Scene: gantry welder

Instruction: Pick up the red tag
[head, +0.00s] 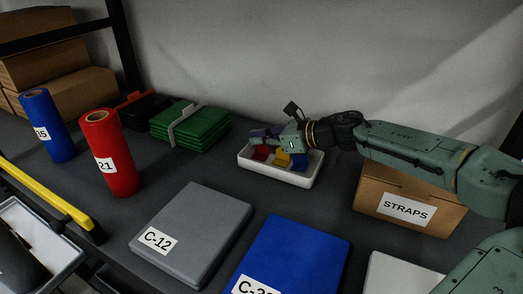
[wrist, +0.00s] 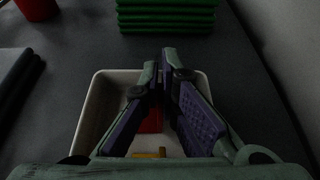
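The red tag (head: 261,153) lies at the left end of a white tray (head: 290,178) on the dark table. In the wrist view the red tag (wrist: 151,120) shows partly between the fingers, and the rest is hidden by them. My gripper (head: 264,134) reaches in from the right, just above the left end of the tray. Whether the fingers touch the tag cannot be told.
A yellow piece (head: 281,159) and a blue piece (head: 300,161) share the tray. Green stacked cases (head: 190,127) stand behind left. A STRAPS box (head: 409,205) stands right, under my arm. Grey (head: 192,232) and blue (head: 290,258) cases lie in front. Red (head: 109,155) and blue (head: 47,125) rolls stand left.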

